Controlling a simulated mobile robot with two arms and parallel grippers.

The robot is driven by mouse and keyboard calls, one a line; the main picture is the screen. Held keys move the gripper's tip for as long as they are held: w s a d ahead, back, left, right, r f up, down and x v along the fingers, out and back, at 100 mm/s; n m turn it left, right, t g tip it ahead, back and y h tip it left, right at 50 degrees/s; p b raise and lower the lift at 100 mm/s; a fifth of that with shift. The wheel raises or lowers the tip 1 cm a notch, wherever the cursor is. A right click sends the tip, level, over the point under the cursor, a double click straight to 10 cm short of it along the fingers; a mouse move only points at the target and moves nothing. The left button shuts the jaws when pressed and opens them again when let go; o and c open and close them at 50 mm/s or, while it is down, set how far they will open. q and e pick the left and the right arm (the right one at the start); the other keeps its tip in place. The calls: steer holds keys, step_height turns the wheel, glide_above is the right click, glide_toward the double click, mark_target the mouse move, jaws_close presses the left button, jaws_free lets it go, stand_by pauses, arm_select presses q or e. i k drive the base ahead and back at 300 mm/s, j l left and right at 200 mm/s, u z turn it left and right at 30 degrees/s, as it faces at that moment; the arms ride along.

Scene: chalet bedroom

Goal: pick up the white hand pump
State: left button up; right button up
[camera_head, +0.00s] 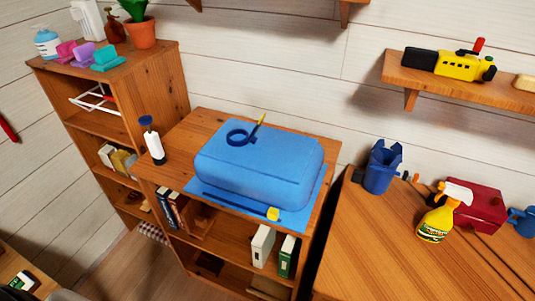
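A small upright pump with a white body, a dark blue top and a dark lower band (154,146) stands on the left end of the low wooden bookcase top (205,122). It looks like the white hand pump. It stands left of a large blue rounded case, with a gap between them. Nothing covers it. Neither of my grippers is in view.
The blue case (262,165) fills most of the bookcase top, with a dark blue ring (240,135) on it. A taller shelf (150,62) rises at left. The right wooden table (400,245) holds a yellow spray bottle (437,222), a blue container (381,170) and a red box (484,205).

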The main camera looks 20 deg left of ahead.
mark_target(153, 140)
steer(key=j+u, duration=0.1)
steer(key=u, duration=0.35)
steer(key=j+u, duration=0.1)
steer(key=u, duration=0.35)
steer(key=i+u, duration=0.1)
steer(key=u, duration=0.35)
